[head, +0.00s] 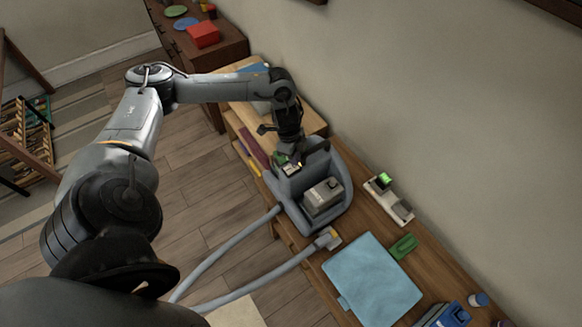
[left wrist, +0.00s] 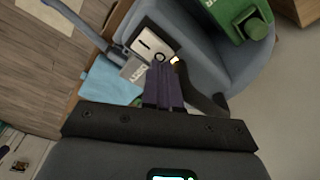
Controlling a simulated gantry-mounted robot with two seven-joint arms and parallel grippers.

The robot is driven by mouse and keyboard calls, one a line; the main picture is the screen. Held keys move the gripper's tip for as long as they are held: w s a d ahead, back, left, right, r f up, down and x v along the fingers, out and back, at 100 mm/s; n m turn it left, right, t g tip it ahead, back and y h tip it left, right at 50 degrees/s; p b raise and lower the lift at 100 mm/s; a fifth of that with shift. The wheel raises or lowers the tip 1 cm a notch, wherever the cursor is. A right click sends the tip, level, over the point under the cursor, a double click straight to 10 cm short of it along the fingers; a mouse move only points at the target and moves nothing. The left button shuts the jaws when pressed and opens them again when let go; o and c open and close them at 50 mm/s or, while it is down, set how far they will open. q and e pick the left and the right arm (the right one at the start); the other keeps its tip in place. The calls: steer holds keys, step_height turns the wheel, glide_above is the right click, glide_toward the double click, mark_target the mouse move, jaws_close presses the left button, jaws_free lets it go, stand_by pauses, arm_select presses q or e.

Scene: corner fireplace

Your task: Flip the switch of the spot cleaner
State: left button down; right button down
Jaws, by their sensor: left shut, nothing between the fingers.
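The spot cleaner (head: 338,219) is a grey-blue machine standing on the wooden bench, with a hose at its front. My left gripper (head: 297,158) reaches down over its far end; the fingertips are partly hidden there. In the left wrist view, the shut, empty fingers (left wrist: 163,70) point at the spot cleaner's grey body (left wrist: 192,52). A pale panel (left wrist: 146,45) with a dark slot and a dark ring lies just beyond the fingertips, and a small bright spot shows beside them. I cannot tell which part is the switch, or whether the fingers touch it. My right gripper is not in view.
The hose (head: 235,237) runs off the bench toward the floor. A light blue cloth-like sheet (head: 372,278) and a green item (head: 403,246) lie nearer on the bench. A white device with a green top (head: 390,199) lies by the wall. A green container (left wrist: 240,15) is close to the gripper.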

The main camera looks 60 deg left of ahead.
arm_select(q)
steer(key=shift+f, duration=0.15)
stand_by(0.4)
steer(key=shift+f+b, duration=0.4)
steer(key=shift+f, duration=0.25)
stand_by(0.5)
step_height(320, 180, up, 3)
steer(key=p, duration=0.3)
steer(key=shift+r, duration=0.15)
step_height(320, 180, up, 4)
steer(key=p, duration=0.4)
